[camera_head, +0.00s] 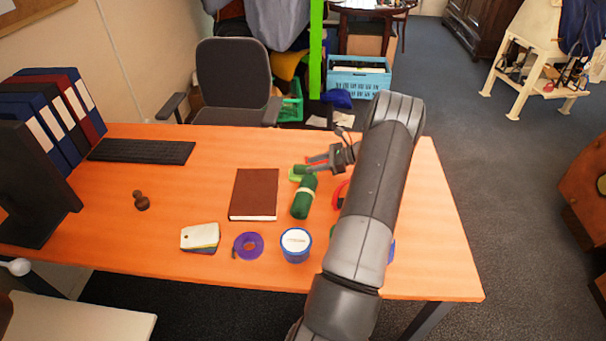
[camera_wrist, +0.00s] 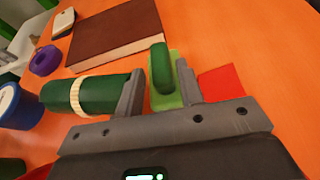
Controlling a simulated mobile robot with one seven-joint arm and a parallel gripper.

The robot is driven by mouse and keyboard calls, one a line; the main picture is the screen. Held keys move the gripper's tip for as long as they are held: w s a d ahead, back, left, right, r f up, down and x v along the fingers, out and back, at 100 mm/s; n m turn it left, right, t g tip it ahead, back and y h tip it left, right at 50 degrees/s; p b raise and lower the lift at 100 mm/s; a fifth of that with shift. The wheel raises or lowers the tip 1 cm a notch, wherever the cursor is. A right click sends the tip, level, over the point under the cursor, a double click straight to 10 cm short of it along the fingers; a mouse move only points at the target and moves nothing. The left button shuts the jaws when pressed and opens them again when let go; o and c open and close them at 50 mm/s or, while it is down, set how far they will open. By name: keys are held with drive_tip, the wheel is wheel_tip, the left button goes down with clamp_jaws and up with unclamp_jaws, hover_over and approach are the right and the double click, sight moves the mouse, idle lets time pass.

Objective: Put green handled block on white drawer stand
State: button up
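The green handled block has a light green base and a dark green upright handle. In the wrist view the block (camera_wrist: 162,72) stands on the orange desk between the fingers of my gripper (camera_wrist: 160,85). The fingers are apart, with a gap showing beside the handle. In the head view the block (camera_head: 296,173) is partly hidden by the green roll, and my gripper (camera_head: 322,163) is just right of it, low over the desk. A white flat top (camera_head: 80,320) at the lower left may be the white drawer stand; its drawers are not visible.
A green roll with a cream band (camera_head: 304,197) lies close beside the block and my left finger. A brown book (camera_head: 254,193), purple tape (camera_head: 248,246), blue cup (camera_head: 296,245) and a red piece (camera_wrist: 221,83) are near.

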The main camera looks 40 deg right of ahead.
sight(305, 166)
drive_tip(key=x, duration=0.4)
drive_tip(key=shift+w+a+f, duration=0.1)
drive_tip(key=shift+w+a, duration=0.05)
drive_tip(key=shift+w, duration=0.05)
drive_tip(key=shift+c, duration=0.5)
clamp_jaws()
